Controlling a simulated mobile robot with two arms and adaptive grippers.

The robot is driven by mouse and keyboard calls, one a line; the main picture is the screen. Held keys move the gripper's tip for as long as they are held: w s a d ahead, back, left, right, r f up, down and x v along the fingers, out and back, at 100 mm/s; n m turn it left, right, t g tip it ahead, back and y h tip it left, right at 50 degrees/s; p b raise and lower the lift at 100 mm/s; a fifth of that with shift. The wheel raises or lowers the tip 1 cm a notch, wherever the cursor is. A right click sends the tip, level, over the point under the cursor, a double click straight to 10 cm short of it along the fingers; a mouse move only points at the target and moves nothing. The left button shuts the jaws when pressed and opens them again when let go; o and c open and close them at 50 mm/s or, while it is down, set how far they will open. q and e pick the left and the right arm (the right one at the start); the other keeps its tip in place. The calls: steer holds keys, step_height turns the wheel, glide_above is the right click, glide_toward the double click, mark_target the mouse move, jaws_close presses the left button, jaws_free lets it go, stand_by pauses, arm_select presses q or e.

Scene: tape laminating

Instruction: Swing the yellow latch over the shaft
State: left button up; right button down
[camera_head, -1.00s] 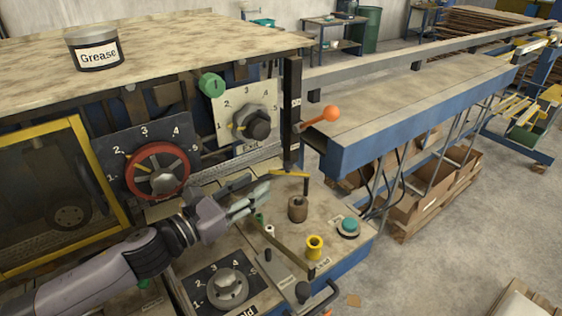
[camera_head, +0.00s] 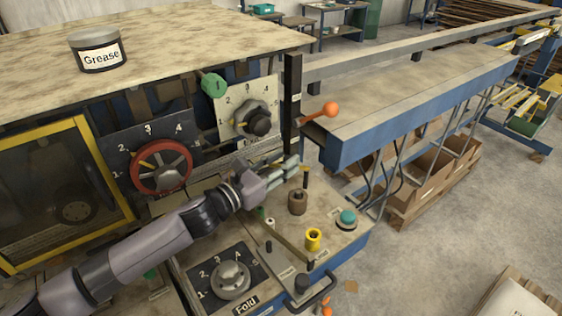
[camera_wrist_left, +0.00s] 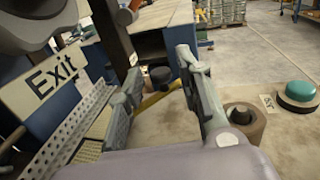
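The yellow latch (camera_wrist_left: 155,101) shows in the left wrist view as a yellow bar between my left fingers, by a black knob (camera_wrist_left: 160,76). In the head view only its end (camera_head: 306,169) shows beside the fingertips; the gripper hides the rest. My left gripper (camera_head: 290,170) is open, with its two fingers apart on either side of the latch in the left wrist view (camera_wrist_left: 160,95). I cannot tell whether a finger touches it. I cannot clearly make out the shaft. My right gripper is not in view.
An Exit sign (camera_wrist_left: 52,80) and perforated plate are close on the left. An orange-knobbed lever (camera_head: 331,109) sticks out behind.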

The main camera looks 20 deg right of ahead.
arm_select(q)
jaws_close()
stand_by(0.5)
